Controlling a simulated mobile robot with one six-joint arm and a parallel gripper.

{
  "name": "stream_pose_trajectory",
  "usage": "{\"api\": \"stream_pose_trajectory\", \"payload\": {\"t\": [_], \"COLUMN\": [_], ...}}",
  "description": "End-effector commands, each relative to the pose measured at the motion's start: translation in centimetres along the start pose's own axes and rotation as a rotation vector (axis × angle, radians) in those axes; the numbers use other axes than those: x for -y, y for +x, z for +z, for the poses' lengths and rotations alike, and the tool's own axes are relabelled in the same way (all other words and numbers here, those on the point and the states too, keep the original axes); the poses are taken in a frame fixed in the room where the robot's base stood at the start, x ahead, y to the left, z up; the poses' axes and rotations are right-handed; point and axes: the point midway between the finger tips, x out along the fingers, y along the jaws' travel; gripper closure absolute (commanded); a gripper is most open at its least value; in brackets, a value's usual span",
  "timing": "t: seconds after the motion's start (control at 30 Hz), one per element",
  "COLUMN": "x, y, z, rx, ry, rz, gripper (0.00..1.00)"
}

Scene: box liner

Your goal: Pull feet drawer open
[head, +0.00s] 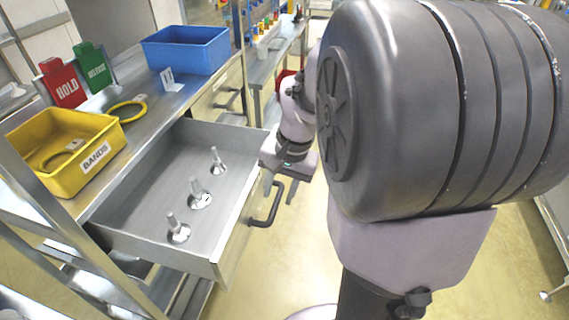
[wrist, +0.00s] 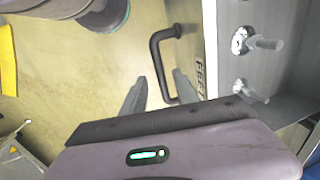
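The feet drawer (head: 150,232) is pulled out from under the bench, and several metal feet (head: 199,195) stand inside it. Its dark bar handle (head: 268,207) is on the front face; in the wrist view the handle (wrist: 155,55) stands out from the front beside a partly hidden label (wrist: 200,76). My gripper (head: 280,190) is at the handle, pointing down. In the wrist view its fingers (wrist: 160,88) are spread apart, with part of the handle showing between them and a gap to the left finger. I cannot tell whether the right finger touches the handle.
A yellow BANDS bin (head: 60,160), a yellow ring (head: 127,111), red HOLD and green RELEASE signs (head: 95,68) and a blue bin (head: 186,50) stand on the bench. Another closed drawer (head: 222,95) is further along. The floor (head: 270,270) in front of the open drawer is clear.

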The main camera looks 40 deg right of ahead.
Motion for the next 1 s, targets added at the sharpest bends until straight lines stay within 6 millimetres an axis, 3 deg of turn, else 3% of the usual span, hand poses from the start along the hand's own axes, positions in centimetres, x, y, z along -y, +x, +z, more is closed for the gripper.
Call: {"api": "stream_pose_trajectory", "payload": {"t": [0.03, 0.2, 0.4, 0.57, 1.0], "x": [0.2, 0.2, 0.1, 0.0, 0.0], "y": [-2.5, -8.3, -12.8, -13.8, -13.8], "z": [-0.1, -0.1, -0.1, 0.0, 0.0], "rx": [-0.005, -0.005, -0.002, 0.000, 0.000], "ry": [0.001, 0.001, 0.001, -0.001, 0.000], "rz": [-0.002, -0.002, -0.001, 0.000, 0.000], "gripper": [0.64, 0.64, 0.64, 0.64, 0.64]}}
